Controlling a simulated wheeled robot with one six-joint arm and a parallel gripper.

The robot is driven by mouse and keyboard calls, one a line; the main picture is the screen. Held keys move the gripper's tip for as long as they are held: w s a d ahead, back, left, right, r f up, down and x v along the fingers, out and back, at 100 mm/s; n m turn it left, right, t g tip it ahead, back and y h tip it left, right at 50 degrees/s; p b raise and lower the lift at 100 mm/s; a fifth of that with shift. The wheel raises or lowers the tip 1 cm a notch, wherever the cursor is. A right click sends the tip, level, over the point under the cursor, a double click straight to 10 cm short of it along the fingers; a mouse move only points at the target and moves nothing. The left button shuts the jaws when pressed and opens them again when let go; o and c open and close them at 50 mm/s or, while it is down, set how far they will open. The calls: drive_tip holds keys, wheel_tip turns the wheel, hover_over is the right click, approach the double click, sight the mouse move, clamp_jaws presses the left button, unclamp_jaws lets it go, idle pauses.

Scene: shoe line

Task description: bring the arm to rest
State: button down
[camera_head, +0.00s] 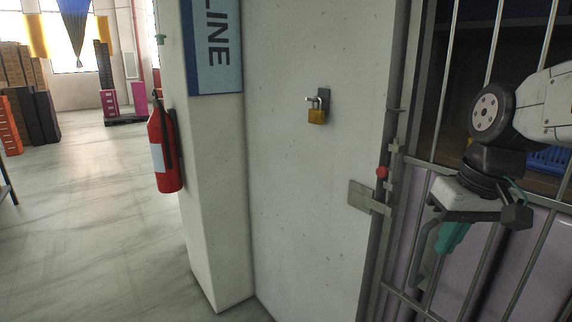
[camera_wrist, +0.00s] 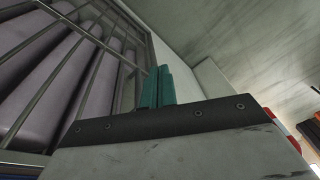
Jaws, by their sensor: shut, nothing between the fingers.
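My gripper (camera_head: 452,238) hangs at the right of the head view, in front of the barred gate (camera_head: 489,262). Its teal fingers point down and to the left and hold nothing. In the wrist view the teal fingers of my gripper (camera_wrist: 157,88) are together, with no object between them. My arm comes in from the right edge of the head view, bent at the wrist.
A white wall (camera_head: 310,190) with a brass padlock (camera_head: 317,116) stands left of the gate. A fire extinguisher (camera_head: 164,148) hangs on the pillar. Open floor (camera_head: 90,220) lies at the left.

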drive_tip(key=s+f+m+h, duration=0.1)
drive_tip(key=s+f, duration=0.3)
drive_tip(key=s, duration=0.9)
drive_tip(key=shift+s+g, duration=0.2)
drive_tip(key=shift+g, duration=0.1)
